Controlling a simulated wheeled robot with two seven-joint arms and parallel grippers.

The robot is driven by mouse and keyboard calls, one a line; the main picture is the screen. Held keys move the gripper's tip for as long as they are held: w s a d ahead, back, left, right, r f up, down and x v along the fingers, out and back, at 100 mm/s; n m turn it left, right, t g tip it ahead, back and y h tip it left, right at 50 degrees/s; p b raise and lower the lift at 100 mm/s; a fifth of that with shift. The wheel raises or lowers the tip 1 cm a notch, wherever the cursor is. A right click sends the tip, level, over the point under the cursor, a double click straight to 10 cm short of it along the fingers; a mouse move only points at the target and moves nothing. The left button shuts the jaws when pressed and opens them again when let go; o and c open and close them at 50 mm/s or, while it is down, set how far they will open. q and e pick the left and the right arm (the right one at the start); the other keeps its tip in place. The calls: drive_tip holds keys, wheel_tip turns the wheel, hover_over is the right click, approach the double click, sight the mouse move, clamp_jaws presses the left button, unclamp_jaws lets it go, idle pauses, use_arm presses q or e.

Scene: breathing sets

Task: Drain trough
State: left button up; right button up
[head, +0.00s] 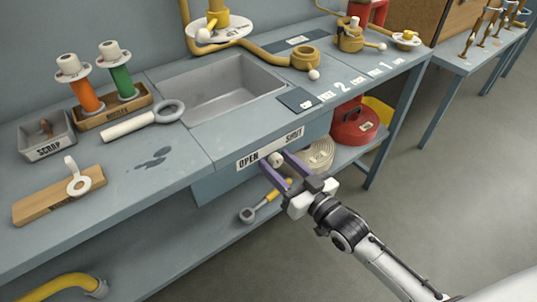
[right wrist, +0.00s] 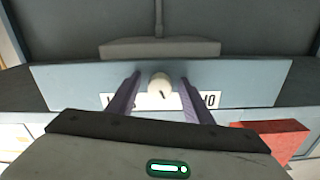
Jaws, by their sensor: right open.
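The grey trough (head: 222,92) is sunk into the blue-grey bench; I cannot tell whether it holds liquid. On the bench front below it is a white plate (head: 268,149) marked OPEN at the left and SHUT at the right. A pale round knob (head: 275,159) sticks out at the plate; it also shows in the right wrist view (right wrist: 160,86). My right gripper (head: 279,168) is open, its two purple fingers on either side of the knob. In the right wrist view, gaps show between the fingers and the knob. My left gripper is out of view.
On the bench are a magnifier-like ring tool (head: 147,119), a scrap tray (head: 47,148) and yellow pipes. Floor at the right is clear.

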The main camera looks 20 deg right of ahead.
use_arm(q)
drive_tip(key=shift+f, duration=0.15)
use_arm(e)
drive_tip(key=x, duration=0.3)
drive_tip(key=shift+w+a, duration=0.1)
drive_tip(key=shift+w, duration=0.1)
drive_tip(key=c, duration=1.1)
drive_tip(key=shift+o, duration=0.2)
